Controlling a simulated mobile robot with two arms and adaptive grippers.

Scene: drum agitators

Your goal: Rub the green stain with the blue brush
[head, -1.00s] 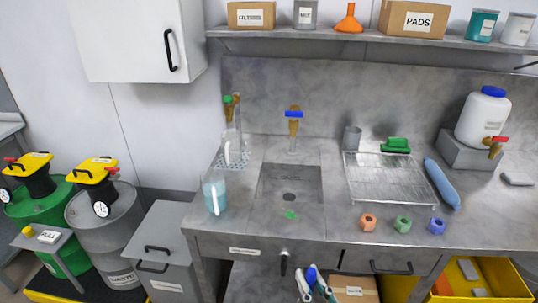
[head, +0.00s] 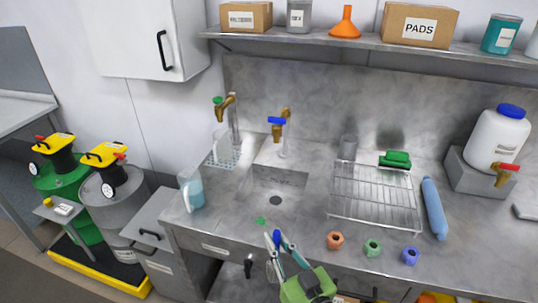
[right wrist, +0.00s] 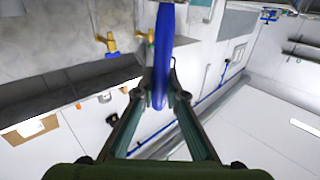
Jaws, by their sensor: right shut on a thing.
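The green stain (head: 261,221) is a small flat patch on the steel counter, in front of the sink basin near the counter's front edge. My right gripper (head: 280,241) comes up from the bottom of the head view and is shut on the blue brush (head: 277,236). In the right wrist view, the long blue brush (right wrist: 163,50) stands between the two fingertips (right wrist: 163,97). In the head view the brush shows just right of and below the stain; I cannot tell whether they touch. My left gripper is not in view.
The sink basin (head: 276,184) lies behind the stain. A jug of blue liquid (head: 190,190) stands to the left. A wire rack (head: 372,196), three coloured nut-like pieces including an orange one (head: 335,240), and a blue cylinder (head: 434,208) lie to the right.

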